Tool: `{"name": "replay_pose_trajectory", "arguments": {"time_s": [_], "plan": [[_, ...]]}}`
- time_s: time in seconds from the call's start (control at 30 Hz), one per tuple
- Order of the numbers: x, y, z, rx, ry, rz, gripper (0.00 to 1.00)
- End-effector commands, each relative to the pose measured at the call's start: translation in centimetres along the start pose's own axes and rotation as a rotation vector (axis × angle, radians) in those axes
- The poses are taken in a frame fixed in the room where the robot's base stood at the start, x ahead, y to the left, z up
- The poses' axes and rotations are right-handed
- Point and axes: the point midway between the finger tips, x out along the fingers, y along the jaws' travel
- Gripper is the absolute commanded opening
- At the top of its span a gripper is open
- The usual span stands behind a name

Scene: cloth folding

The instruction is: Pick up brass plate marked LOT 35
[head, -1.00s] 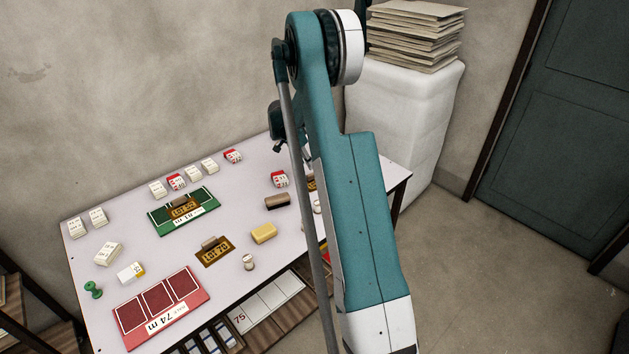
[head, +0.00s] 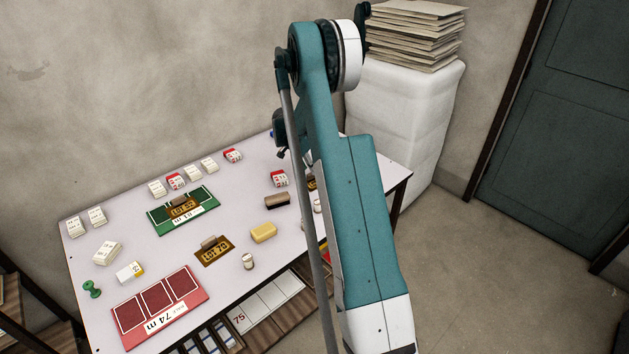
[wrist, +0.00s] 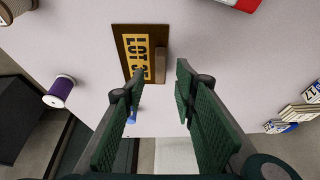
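A brass plate (wrist: 137,57) with a yellow face shows in the wrist view. Its lettering reads "LOT 3" and the last character is partly hidden by a finger. A brown block-shaped handle (wrist: 160,63) stands on it. My gripper (wrist: 160,84) is open and empty, its two green fingers spread on the near side of the plate and handle, apart from the handle. In the head view, a sliver of a brass plate (head: 311,184) shows beside my arm, its marking hidden. My gripper is hidden behind my arm there.
Other brass plates, LOT 52 (head: 183,207) and LOT 70 (head: 214,252), lie on the white table (head: 115,248). A purple spool (wrist: 60,91) stands left of the plate in the wrist view. A yellow block (head: 263,233) and brown block (head: 277,201) lie mid-table.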

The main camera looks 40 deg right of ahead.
Motion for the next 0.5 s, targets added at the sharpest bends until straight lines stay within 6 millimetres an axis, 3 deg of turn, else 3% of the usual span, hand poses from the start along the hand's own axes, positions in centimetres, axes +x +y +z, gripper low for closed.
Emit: {"name": "replay_pose_trajectory", "arguments": {"time_s": [0.2,0.5], "plan": [[2.7,-0.1,0.1,0.0,0.0,0.0,0.28],[3.5,0.0,0.1,-0.001,0.0,0.0,0.28]]}}
